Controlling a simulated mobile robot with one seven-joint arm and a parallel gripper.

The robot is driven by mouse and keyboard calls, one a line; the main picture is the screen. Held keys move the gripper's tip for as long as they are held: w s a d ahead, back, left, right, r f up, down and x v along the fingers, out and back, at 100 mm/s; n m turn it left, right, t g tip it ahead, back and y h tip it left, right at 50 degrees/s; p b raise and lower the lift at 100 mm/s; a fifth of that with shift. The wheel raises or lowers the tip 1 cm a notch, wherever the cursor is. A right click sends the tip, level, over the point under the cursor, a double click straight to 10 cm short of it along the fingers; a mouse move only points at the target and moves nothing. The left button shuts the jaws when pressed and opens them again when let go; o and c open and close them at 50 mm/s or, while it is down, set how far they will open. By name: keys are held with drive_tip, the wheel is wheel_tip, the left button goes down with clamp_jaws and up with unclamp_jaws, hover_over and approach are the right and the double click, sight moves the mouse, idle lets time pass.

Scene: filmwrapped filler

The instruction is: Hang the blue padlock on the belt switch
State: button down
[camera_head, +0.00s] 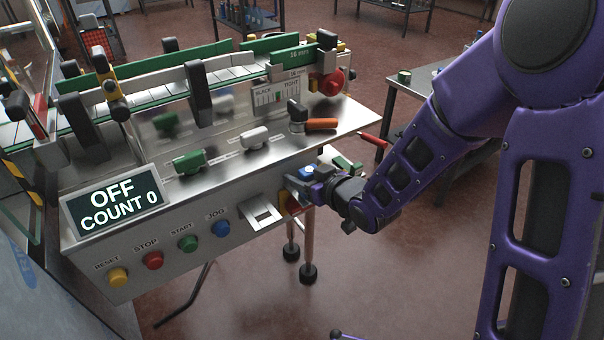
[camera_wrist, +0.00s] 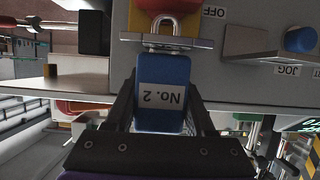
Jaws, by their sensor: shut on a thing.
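The blue padlock (camera_wrist: 172,70) fills the middle of the wrist view, with a white label reading "No. 2" upside down. My gripper (camera_wrist: 162,112) is shut on its body, one finger on each side. Its metal shackle points at the belt switch (camera_wrist: 190,42), a yellow plate with a red part, beside the word OFF. The shackle overlaps the red part and a metal bracket in the picture; I cannot tell whether it passes through anything. In the head view my gripper (camera_head: 322,186) is at the machine's front right corner, with the padlock (camera_head: 305,173) at the switch (camera_head: 290,203).
A metal bracket (camera_head: 261,215) juts from the front panel left of the switch. The blue JOG button (camera_head: 220,228) and several other buttons are farther left. Open floor is in front.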

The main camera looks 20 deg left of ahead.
drive_tip(key=shift+f, duration=0.3)
idle(0.6)
drive_tip(key=shift+c, duration=0.8)
unclamp_jaws()
drive_tip(key=shift+s+d+r, duration=0.1)
